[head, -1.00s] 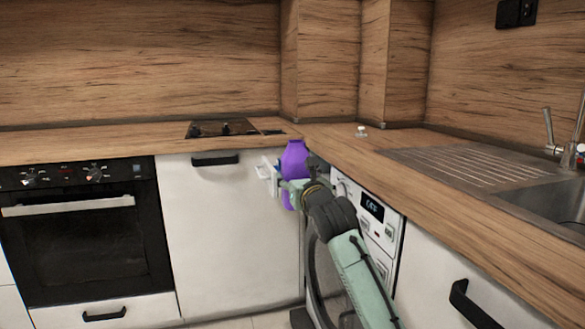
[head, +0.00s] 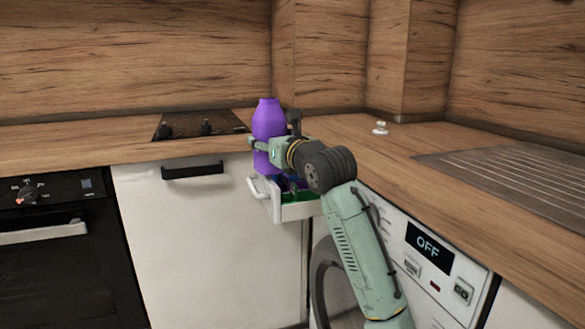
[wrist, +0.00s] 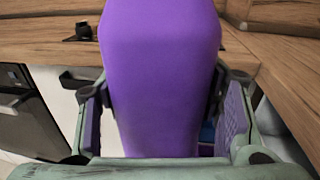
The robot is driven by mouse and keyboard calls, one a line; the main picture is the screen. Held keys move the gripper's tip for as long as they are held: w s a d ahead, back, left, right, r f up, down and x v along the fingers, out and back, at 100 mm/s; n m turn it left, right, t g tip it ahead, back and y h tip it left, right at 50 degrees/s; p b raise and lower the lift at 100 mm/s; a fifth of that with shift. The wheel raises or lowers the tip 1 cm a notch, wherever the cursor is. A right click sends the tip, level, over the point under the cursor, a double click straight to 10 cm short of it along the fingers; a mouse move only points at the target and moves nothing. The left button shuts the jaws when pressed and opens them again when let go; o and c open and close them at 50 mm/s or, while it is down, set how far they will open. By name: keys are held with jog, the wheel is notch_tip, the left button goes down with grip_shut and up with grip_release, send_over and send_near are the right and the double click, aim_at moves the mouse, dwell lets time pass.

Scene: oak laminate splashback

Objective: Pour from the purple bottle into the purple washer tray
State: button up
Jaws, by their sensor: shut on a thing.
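The purple bottle (head: 268,118) stands upright in my gripper (head: 270,146), with its narrower top upward. In the wrist view the bottle (wrist: 160,75) fills the middle between the two fingers, which are shut on its sides. The washer's drawer (head: 297,211) is pulled out below the counter corner. The bottle's lower end is just above or behind the drawer's front left part; the exact gap is hard to tell. Green and blue parts show inside the drawer. The purple tray cannot be told clearly, being partly hidden by the bottle and my gripper.
The washing machine (head: 425,275) has a display reading OFF. The wooden counter (head: 345,133) edge is close to my arm, with a small white item (head: 380,128) on it. A cooktop (head: 200,124) is at back left. A white cabinet (head: 215,250) stands left of the drawer.

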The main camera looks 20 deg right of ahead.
jog(key=shift+w+r, duration=0.15)
jog(key=shift+w, duration=0.25)
jog(key=shift+s, duration=0.1)
jog(key=shift+r+m+p, duration=0.25)
jog(key=shift+m+p, duration=0.05)
jog(key=shift+p, duration=0.25)
jog(key=shift+r+p, duration=0.1)
jog(key=shift+p, duration=0.25)
jog(key=shift+d+r+m+p, duration=0.1)
jog(key=shift+d+m+p, duration=0.05)
jog(key=shift+m+p, duration=0.55)
jog(key=shift+d+r+m+p, duration=0.1)
jog(key=shift+m+p, duration=0.3)
jog(key=shift+m, duration=0.5)
jog(key=m+p, duration=0.1)
jog(key=p, duration=0.1)
jog(key=m+p, duration=0.2)
jog(key=shift+d+f, duration=0.1)
jog(key=shift+d, duration=0.3)
jog(key=shift+a+f+m+p, duration=0.1)
jog(key=shift+f+m+p, duration=0.25)
jog(key=shift+m+p, duration=0.55)
jog(key=shift+p, duration=0.3)
